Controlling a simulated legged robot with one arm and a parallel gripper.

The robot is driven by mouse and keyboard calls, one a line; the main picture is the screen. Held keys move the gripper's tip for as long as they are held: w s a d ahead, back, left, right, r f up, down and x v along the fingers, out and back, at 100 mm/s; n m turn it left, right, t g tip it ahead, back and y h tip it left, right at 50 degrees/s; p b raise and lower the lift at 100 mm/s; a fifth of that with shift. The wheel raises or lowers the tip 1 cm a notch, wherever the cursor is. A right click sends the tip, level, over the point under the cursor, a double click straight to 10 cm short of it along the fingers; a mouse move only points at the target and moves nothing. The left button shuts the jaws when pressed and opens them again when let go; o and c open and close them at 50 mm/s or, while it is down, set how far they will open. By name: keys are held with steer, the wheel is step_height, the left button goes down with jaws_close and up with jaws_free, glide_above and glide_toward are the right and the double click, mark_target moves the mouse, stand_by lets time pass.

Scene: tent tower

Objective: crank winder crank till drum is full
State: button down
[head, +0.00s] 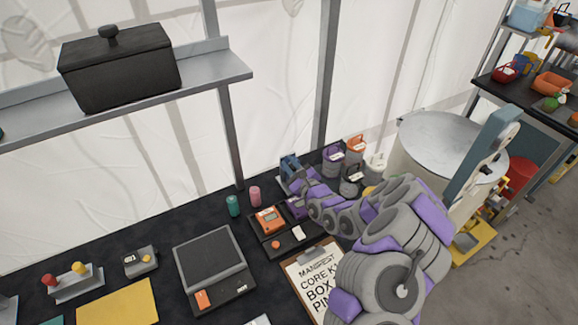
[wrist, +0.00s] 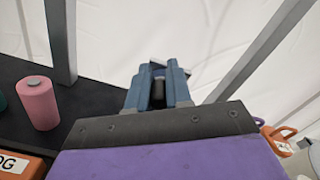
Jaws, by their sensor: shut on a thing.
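My gripper (head: 290,167) reaches to the back edge of the dark table, beside the tent wall. In the wrist view its blue fingers (wrist: 158,90) are closed around a small dark piece, which looks like the crank knob (wrist: 158,95). A bit of grey metal shows just past the fingertips. The winder's drum and the rest of its crank are hidden behind my gripper and arm, so I cannot tell how full the drum is.
A pink spool (head: 255,196) and a teal spool (head: 233,205) stand left of my gripper. An orange device (head: 269,220), a scale (head: 210,258) and a manifest clipboard (head: 303,272) lie nearer. A shelf with a black pot (head: 118,70) hangs upper left.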

steer(key=shift+w+d+r+m+b, duration=0.15)
steer(key=shift+d+m+b, duration=0.1)
steer(key=shift+m, duration=0.5)
steer(key=shift+w+d+f+m+b, duration=0.1)
steer(key=shift+w+d+m+b, duration=0.15)
steer(key=shift+m, duration=0.45)
steer(key=shift+w+d+r+m+b, duration=0.15)
steer(key=shift+d+m, duration=0.1)
steer(key=shift+m, duration=0.5)
steer(key=c, duration=1.1)
jaws_free()
steer(key=shift+f, duration=0.15)
steer(key=shift+o, duration=0.2)
steer(key=shift+s, duration=0.1)
steer(key=p+v, duration=0.4)
steer(key=v, duration=1.3)
steer(key=shift+d, duration=0.1)
